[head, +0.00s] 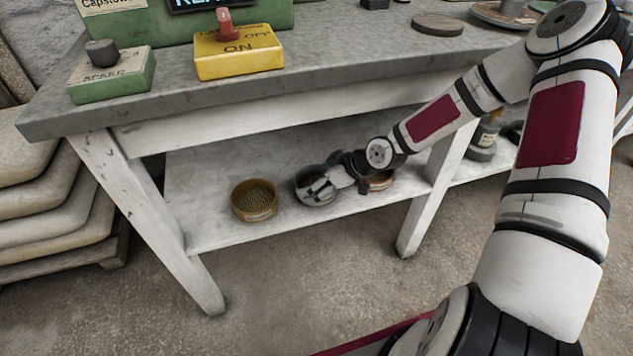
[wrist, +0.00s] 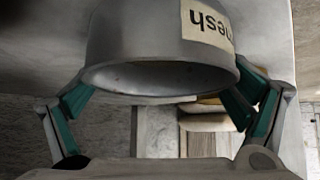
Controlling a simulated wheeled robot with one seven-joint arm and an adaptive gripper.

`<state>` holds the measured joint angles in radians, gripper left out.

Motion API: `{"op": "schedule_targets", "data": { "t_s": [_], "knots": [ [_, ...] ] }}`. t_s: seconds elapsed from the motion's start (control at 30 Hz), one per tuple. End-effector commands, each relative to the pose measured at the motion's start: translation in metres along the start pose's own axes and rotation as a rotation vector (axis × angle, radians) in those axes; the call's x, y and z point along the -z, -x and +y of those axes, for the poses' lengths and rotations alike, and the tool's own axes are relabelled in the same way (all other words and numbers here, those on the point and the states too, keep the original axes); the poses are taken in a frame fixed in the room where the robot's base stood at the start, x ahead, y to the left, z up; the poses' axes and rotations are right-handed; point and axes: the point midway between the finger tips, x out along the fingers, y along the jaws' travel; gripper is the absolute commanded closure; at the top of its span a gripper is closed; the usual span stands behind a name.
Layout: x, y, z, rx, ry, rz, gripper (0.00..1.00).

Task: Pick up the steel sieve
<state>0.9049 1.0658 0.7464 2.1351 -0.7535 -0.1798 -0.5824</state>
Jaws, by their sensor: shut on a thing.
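The steel sieve (head: 310,174) is a grey round metal ring on the lower shelf of the bench, partly covered by my gripper (head: 320,190). In the wrist view the sieve (wrist: 150,42) fills the upper middle, with a cream label reading "mesh" upside down. The green-padded fingers of my gripper (wrist: 160,95) sit on either side of its wall and are shut on it. I cannot tell whether the sieve is touching the shelf or slightly above it.
A brass sieve (head: 254,203) stands left on the white shelf (head: 215,165). A copper-coloured round thing (head: 381,182) is partly hidden behind my arm. The grey bench top (head: 340,58) overhangs the shelf, and white legs (head: 429,208) flank it.

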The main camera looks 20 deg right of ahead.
Motion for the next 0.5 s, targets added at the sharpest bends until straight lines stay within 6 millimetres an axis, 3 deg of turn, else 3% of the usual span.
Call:
{"op": "schedule_targets", "data": {
  "t_s": [0.37, 0.5],
  "knots": [
    [0.027, 0.028, 0.0, -0.001, 0.0, 0.001, 0.39],
    [0.006, 0.049, -0.018, 0.001, -0.004, -0.002, 0.39]
  ]
}}
